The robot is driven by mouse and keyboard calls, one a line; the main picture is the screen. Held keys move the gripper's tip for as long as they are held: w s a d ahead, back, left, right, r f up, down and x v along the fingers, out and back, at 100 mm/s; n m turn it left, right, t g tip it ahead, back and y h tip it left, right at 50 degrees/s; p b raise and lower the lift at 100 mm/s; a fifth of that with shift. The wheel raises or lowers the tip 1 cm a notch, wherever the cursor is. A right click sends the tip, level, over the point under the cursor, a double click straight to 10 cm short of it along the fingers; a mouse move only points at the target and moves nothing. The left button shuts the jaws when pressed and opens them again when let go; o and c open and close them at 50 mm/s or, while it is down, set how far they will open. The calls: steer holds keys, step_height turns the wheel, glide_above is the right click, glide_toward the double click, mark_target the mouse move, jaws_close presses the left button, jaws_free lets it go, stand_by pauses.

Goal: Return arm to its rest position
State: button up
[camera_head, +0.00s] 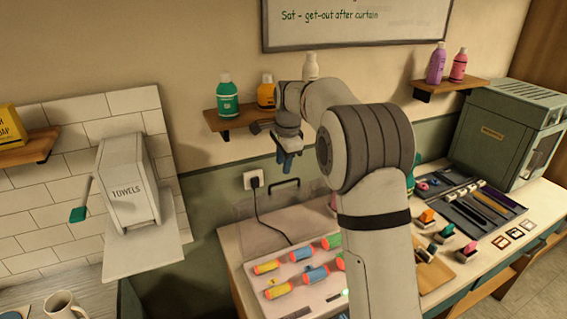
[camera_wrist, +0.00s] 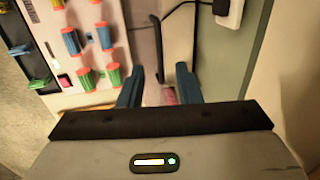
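My gripper (camera_head: 285,163) hangs fingers-down in the head view, in front of the wall and below the left bottle shelf, above the back left of the table. In the wrist view, my gripper (camera_wrist: 160,85) shows its two blue fingers apart, with nothing held between them. My arm is raised and bent over the table.
A wall shelf (camera_head: 243,118) with several bottles is close to my wrist. Below are a socket (camera_head: 253,180) with a black cord and a white tray (camera_head: 315,293) of colored rollers. A towel dispenser (camera_head: 128,185) stands left; a grey-green cabinet (camera_head: 500,135) stands right.

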steer(key=s+d+r+n+b, duration=0.1)
steer(key=s+d+r+n, duration=0.2)
steer(key=s, duration=0.7)
steer(key=s+d+n+b, duration=0.1)
steer(key=s+d+n, duration=0.25)
steer(key=s, duration=0.65)
steer(key=s+d+f+n+b, duration=0.1)
steer(key=s+f+n, duration=0.2)
steer(key=s, duration=0.6)
steer(key=s+d+f+n+t+b, duration=0.1)
steer(key=s+f+n, duration=0.3)
steer(key=s, duration=0.6)
steer(key=shift+s+d+f+h, duration=0.15)
steer(key=shift+d+h, duration=0.15)
steer(key=shift+h, duration=0.1)
